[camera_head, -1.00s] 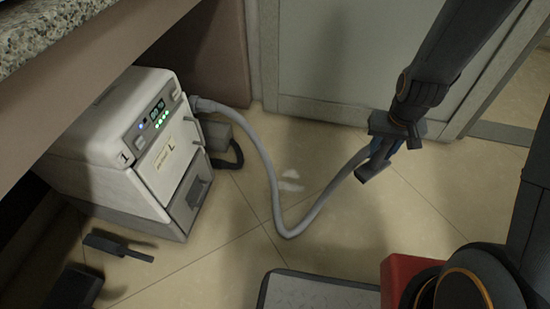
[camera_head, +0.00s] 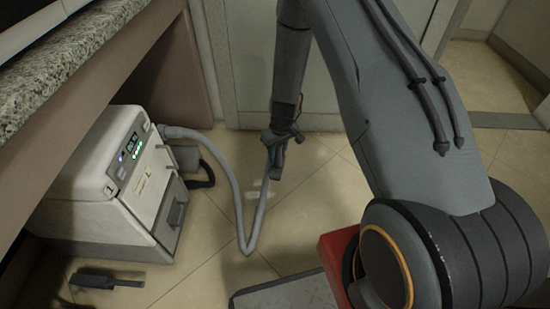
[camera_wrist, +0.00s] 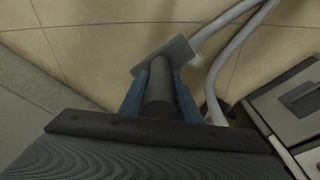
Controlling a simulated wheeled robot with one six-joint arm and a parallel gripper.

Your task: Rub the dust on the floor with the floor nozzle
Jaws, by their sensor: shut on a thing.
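The floor nozzle is a dark grey piece with a round handle and a flat head (camera_wrist: 166,53). My gripper (camera_wrist: 160,84) is shut on the handle, one blue finger on each side. In the head view my gripper (camera_head: 277,147) hangs low over the floor, and the nozzle head (camera_head: 275,172) shows just below it. A grey hose (camera_head: 231,180) runs from the nozzle to the white vacuum unit (camera_head: 122,180). The dust is a pale patch (camera_head: 252,195) on the tiles, close left of and below the nozzle, partly behind the hose. I cannot tell whether the nozzle touches the floor.
The vacuum unit stands under a granite counter (camera_head: 62,62) at the left. A dark flat tool (camera_head: 106,281) lies on the floor before it. A grey plate (camera_head: 285,293) and a red block (camera_head: 336,262) are at the bottom. A wall panel (camera_head: 245,60) stands behind.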

